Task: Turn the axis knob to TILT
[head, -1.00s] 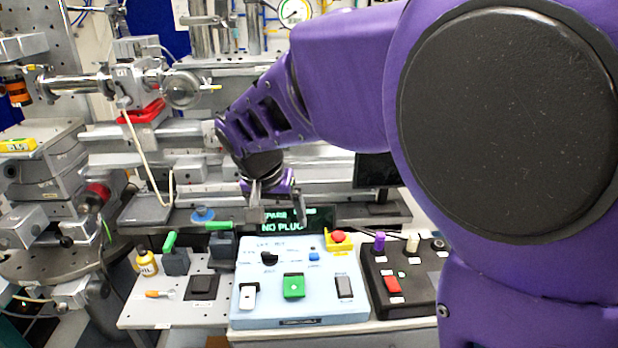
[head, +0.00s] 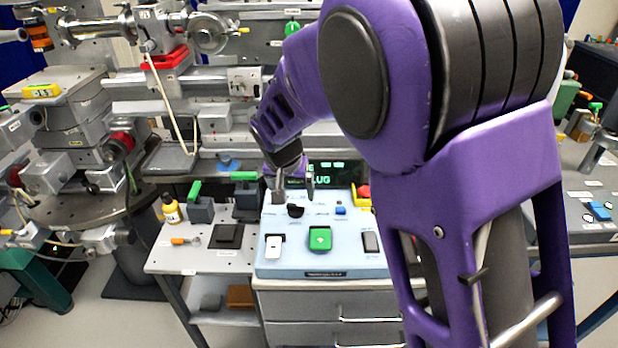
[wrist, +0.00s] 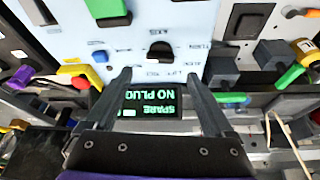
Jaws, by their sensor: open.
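The axis knob is a small black knob (head: 295,210) on the pale blue control panel (head: 270,262), in its upper left part. Small labels surround it, too small to read, so I cannot tell which one it points at. It also shows in the wrist view (wrist: 160,50), upside down, just beyond the fingertips. My gripper (head: 294,192) is open, with its two fingers pointing down over the back of the panel near the knob. In the wrist view the open fingers (wrist: 158,76) stand apart with nothing between them, and the knob appears uncovered.
A dark display (head: 335,172) with green text stands behind the panel. The panel also carries a green switch (head: 319,238), a white switch (head: 273,246), a blue button (head: 340,210) and a red button on yellow (head: 363,195). Green-handled blocks (head: 200,208) stand to the left.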

